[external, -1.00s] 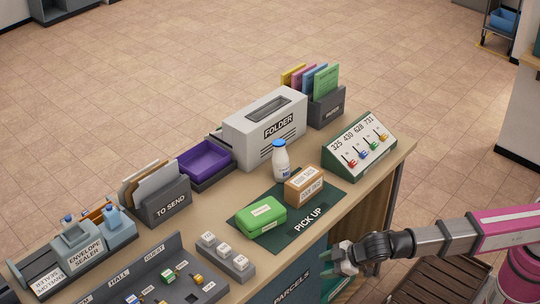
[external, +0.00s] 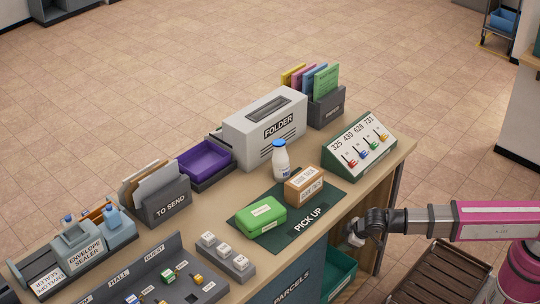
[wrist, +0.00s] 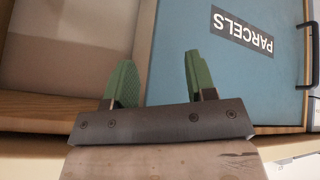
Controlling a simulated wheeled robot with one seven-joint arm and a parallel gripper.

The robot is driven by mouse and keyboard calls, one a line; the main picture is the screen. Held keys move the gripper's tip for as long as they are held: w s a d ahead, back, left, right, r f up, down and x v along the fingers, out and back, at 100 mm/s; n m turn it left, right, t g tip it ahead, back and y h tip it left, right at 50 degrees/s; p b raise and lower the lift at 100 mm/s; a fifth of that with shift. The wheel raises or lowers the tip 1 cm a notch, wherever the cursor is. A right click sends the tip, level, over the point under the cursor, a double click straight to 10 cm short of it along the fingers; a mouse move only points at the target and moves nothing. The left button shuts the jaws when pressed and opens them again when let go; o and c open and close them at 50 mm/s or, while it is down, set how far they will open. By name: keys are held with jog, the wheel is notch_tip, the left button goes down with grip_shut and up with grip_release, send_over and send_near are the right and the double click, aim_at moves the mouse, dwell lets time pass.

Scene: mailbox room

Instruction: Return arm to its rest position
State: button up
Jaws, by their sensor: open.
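My gripper (wrist: 155,85) is open and empty in the wrist view, its two green fingers spread apart with nothing between them. In the external view my gripper (external: 354,238) is in front of the counter's right end, beside the open shelf space under the top. Its fingertips are small and partly hidden there. The blue-grey door labelled PARCELS (wrist: 236,50) stands behind the right finger in the wrist view.
The counter (external: 385,167) holds a PICK UP mat (external: 306,238) with a green box (external: 260,214), a brown parcel (external: 304,184) and a bottle (external: 281,160). A green bin (external: 340,272) sits low beneath. A brown slatted rack (external: 440,275) stands below my arm.

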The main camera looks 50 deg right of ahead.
jog(key=d+f+m+g+h, duration=0.15)
jog(key=d+f, duration=0.35)
jog(key=d, duration=0.6)
jog(key=d+f+m+g, duration=0.2)
jog(key=d+f, duration=0.2)
jog(key=d, duration=0.7)
jog(key=s+d+f+m+g, duration=0.1)
jog(key=s+d+f, duration=0.2)
jog(key=d, duration=0.6)
jog(key=s+d+f+m+g, duration=0.2)
jog(key=s+d+f, duration=0.2)
jog(key=d, duration=0.5)
jog(key=shift+s, duration=1.15)
